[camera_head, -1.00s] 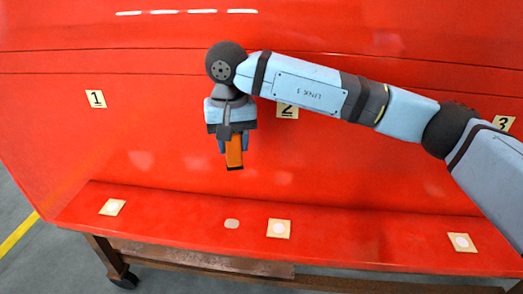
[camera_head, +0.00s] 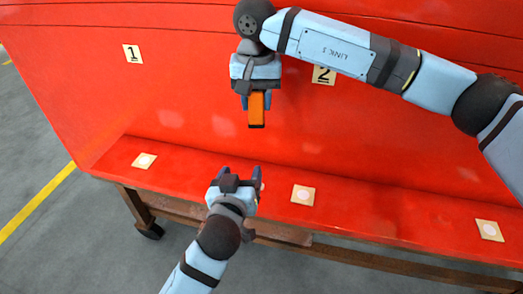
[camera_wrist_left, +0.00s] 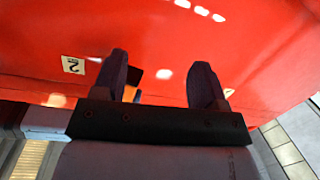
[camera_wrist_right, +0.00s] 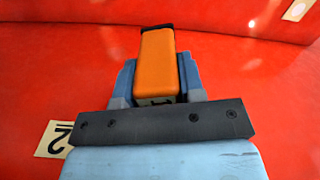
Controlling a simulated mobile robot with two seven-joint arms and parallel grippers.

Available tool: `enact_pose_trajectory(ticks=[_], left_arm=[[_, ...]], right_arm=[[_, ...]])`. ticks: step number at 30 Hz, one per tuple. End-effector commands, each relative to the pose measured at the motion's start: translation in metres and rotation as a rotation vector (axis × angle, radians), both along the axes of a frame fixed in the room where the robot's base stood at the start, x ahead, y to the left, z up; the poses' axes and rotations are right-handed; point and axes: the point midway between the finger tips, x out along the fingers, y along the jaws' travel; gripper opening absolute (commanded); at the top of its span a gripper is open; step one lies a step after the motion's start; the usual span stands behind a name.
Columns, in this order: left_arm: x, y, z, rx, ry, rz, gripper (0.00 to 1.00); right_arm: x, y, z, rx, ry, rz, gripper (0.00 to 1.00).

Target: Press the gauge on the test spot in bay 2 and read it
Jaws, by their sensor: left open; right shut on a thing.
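The orange gauge (camera_head: 257,112) with a dark end is held in my right gripper (camera_head: 257,98), pointing down in front of the red panel, up and left of the bay 2 spot. In the right wrist view the gauge (camera_wrist_right: 159,60) is clamped between the blue fingers. The bay 2 test spot (camera_head: 303,194), a white disc on a tan square, lies on the red ledge below the "2" label (camera_head: 324,75). My left gripper (camera_head: 240,172) is open and empty over the ledge, left of that spot. An orange and dark piece, apparently the gauge, shows beyond its fingers in the left wrist view (camera_wrist_left: 130,92).
Similar discs on tan squares lie at the left (camera_head: 145,160) and right (camera_head: 489,230) of the ledge. A "1" label (camera_head: 133,54) is on the panel. A pale round patch on the ledge is mostly hidden behind my left gripper. The ledge between the spots is clear.

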Motion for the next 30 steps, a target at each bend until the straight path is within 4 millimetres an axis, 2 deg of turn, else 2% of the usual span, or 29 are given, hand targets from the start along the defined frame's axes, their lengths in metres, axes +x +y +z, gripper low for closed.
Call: enact_pose_trajectory(ticks=[1, 3, 6, 9, 13, 17, 30], left_arm=[[-0.001, -0.015, 0.023, 0.044, -0.030, 0.025, 0.66], [-0.005, -0.027, 0.046, 0.093, -0.063, 0.074, 0.66], [-0.013, -0.038, 0.071, 0.136, -0.104, 0.134, 0.66], [-0.019, -0.043, 0.086, 0.156, -0.130, 0.176, 0.66], [-0.018, -0.045, 0.093, 0.165, -0.145, 0.198, 0.66], [-0.002, -0.044, 0.093, 0.168, -0.147, 0.201, 0.66], [0.078, -0.043, 0.093, 0.168, -0.146, 0.200, 0.66]], right_arm=[[0.000, 0.000, 0.000, 0.000, 0.000, 0.000, 0.08], [0.000, 0.000, 0.000, 0.000, 0.000, 0.000, 0.08], [0.000, 0.000, 0.000, 0.000, 0.000, 0.000, 0.08], [0.000, 0.000, 0.000, 0.000, 0.000, 0.000, 0.08], [0.000, 0.000, 0.000, 0.000, 0.000, 0.000, 0.08], [0.000, 0.000, 0.000, 0.000, 0.000, 0.000, 0.08], [0.000, 0.000, 0.000, 0.000, 0.000, 0.000, 0.08]])
